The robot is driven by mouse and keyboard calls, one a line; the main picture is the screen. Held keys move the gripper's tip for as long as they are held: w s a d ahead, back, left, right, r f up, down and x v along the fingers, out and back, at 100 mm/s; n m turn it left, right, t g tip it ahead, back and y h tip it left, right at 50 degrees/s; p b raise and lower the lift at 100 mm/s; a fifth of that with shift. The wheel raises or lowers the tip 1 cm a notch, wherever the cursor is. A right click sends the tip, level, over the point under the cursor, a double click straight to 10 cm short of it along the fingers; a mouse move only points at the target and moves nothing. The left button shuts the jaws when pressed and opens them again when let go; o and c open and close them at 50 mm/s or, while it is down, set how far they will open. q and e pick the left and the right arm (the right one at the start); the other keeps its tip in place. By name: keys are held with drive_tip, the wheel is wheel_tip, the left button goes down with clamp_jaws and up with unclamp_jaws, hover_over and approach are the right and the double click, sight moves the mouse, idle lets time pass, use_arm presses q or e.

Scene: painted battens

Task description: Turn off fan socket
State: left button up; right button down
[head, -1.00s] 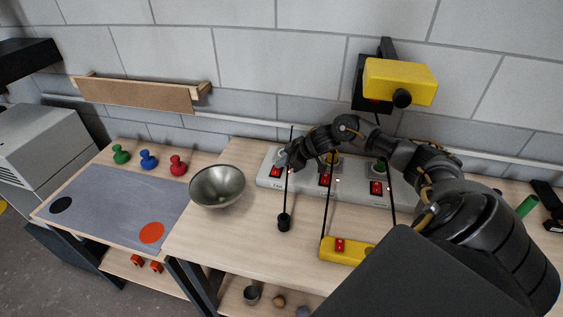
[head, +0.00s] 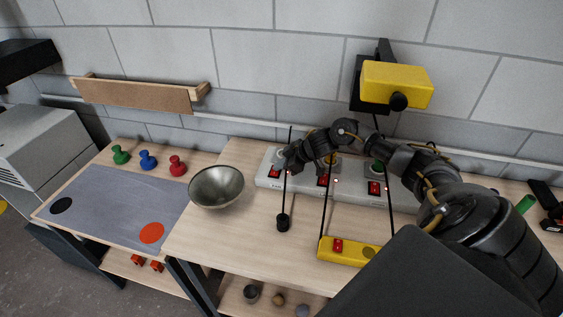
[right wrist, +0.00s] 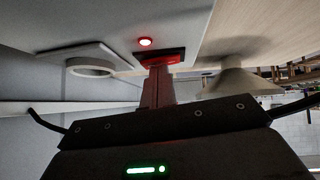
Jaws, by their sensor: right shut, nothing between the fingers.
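A long grey socket strip (head: 346,190) lies at the back of the table, with several sockets and red rocker switches. Its left-end switch (head: 274,171) has a small label below it, too small to read surely. My right gripper (head: 288,163) reaches in from the right and is shut and empty beside that switch. In the right wrist view its closed fingers (right wrist: 158,88) meet the red switch (right wrist: 160,59), seemingly touching it. A red lamp (right wrist: 145,42) glows beside the switch. A round socket (right wrist: 90,68) sits to the left. My left gripper is not in view.
A metal bowl (head: 216,187) stands left of the strip. Black cords hang across the strip, one near my gripper. A yellow switch box (head: 345,251) lies in front. A yellow device (head: 396,84) is on the wall. The table between bowl and yellow box is mostly clear.

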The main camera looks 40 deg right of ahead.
drive_tip(key=shift+s+a+r, duration=0.1)
drive_tip(key=shift+s+a, duration=0.1)
drive_tip(key=shift+a, duration=0.1)
drive_tip(key=shift+d, duration=0.1)
drive_tip(key=shift+r+p, duration=0.45)
drive_tip(key=shift+p, duration=0.15)
drive_tip(key=r+p, duration=0.3)
drive_tip(key=p, duration=0.1)
drive_tip(key=shift+a+r, duration=0.25)
drive_tip(key=b+v, duration=0.4)
drive_tip(key=v, duration=0.5)
drive_tip(key=shift+s+d, duration=0.25)
drive_tip(key=shift+s, duration=0.2)
